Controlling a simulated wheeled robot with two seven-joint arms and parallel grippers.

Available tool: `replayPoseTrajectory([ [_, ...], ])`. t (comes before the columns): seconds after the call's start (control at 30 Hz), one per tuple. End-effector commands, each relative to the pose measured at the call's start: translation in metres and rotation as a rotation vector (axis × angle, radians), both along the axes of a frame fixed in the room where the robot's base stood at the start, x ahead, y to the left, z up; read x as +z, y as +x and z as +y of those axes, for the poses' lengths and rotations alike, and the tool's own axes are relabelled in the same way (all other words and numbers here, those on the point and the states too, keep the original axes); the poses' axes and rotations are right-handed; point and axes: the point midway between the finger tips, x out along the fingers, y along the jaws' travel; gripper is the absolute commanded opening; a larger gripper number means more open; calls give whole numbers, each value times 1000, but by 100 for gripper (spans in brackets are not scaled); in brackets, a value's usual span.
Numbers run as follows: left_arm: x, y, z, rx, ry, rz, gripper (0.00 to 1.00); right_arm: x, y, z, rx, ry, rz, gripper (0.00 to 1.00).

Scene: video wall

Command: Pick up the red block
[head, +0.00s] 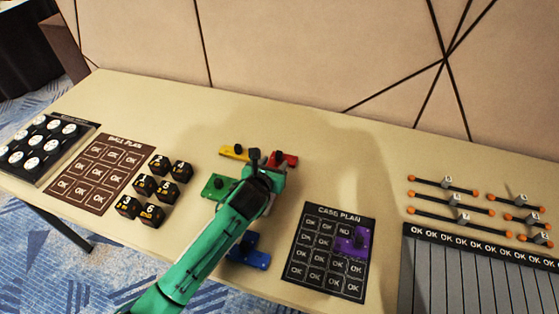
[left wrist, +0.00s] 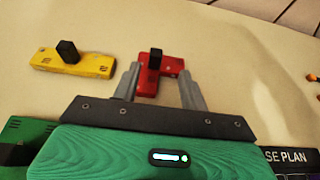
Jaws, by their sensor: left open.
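The red block (head: 290,160) lies on the table, partly hidden behind my left gripper in the head view. In the left wrist view the red block (left wrist: 174,67) shows as an angled flat piece with an upright black peg. My left gripper (head: 267,160) is open and empty over the table beside the red block. In the left wrist view its two grey fingers (left wrist: 160,78) point toward the block, and the block with its peg appears in the gap between them. I cannot tell how high the fingers are above it. My right gripper is not in view.
A yellow block (head: 236,153) lies left of the red one, a green block (head: 216,187) and a blue block (head: 256,258) nearer. A purple block (head: 350,243) sits on the CASE PLAN board (head: 314,268). Several black dice (head: 145,186) stand left; rods (head: 445,184) lie right.

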Motion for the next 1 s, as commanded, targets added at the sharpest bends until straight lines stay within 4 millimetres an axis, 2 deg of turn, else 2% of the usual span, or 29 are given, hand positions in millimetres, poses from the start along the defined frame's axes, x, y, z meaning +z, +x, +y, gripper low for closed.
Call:
replayPoseTrajectory([
  [0.1,-6,14,-4,2,-2,1,44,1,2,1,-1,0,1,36],
  [0.37,-11,27,-7,2,-3,2,44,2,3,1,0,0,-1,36],
  [0.7,-27,64,-15,1,-2,2,44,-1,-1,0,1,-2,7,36],
  [1.0,-29,68,-16,1,-1,2,44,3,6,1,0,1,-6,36],
])
